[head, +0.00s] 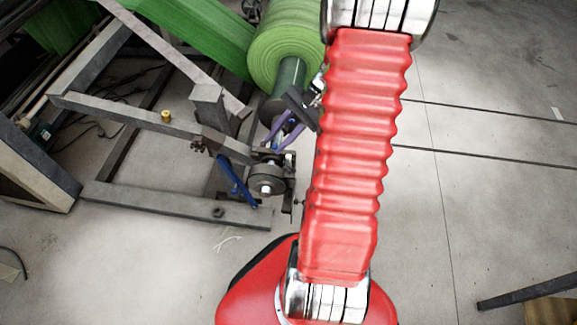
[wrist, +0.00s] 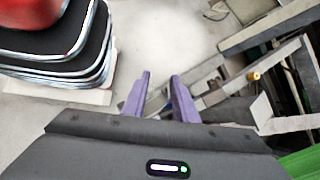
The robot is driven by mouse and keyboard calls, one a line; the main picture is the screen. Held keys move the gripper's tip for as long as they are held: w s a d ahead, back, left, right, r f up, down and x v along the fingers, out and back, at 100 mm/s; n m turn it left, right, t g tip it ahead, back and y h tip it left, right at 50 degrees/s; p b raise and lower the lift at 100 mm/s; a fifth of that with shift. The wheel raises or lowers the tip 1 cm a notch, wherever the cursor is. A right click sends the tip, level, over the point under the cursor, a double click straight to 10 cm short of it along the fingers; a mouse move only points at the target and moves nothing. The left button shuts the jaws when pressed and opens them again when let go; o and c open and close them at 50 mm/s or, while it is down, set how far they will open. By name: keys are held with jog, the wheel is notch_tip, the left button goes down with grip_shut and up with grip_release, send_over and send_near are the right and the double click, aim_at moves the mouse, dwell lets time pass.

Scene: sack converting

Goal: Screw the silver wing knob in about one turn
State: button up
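My gripper (head: 279,138) shows in the head view by its purple fingers, just left of my red arm and above the machine's bearing end. In the wrist view my gripper (wrist: 160,78) has its two purple fingers clearly apart, with nothing seen held between them. I cannot make out the silver wing knob for certain in either view. A round grey hub (head: 267,180) with a bright centre sits at the frame's end, below the fingers in the head view. The fingers and my arm may hide part of this area.
A green film roll (head: 285,48) on a dark green core lies above the fingers. Grey frame beams (head: 140,116) run to the left, with a blue lever (head: 238,182) beside the hub. A small yellow part (head: 166,116) sits on a beam. Open floor (head: 470,200) lies to the right.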

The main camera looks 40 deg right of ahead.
jog(key=s+d+f+m+t+y, duration=0.1)
jog(key=s+d+f+m+t, duration=0.15)
jog(key=d+f, duration=0.2)
jog(key=s+d+f+m+t+y, duration=0.1)
jog(key=d+f+m+t, duration=0.1)
jog(key=d+f+m, duration=0.25)
jog(key=m+t+h, duration=0.1)
jog(key=m+t, duration=0.3)
jog(key=m, duration=0.1)
send_near(292, 168)
jog(key=v, duration=0.3)
jog(key=shift+w+a+r, duration=0.1)
jog(key=shift+r, duration=0.2)
jog(key=shift+g+h, duration=0.25)
jog(key=shift+h, duration=0.05)
jog(key=x, duration=1.4)
jog(key=shift+r, duration=0.15)
jog(key=shift+c, duration=0.2)
grip_shut()
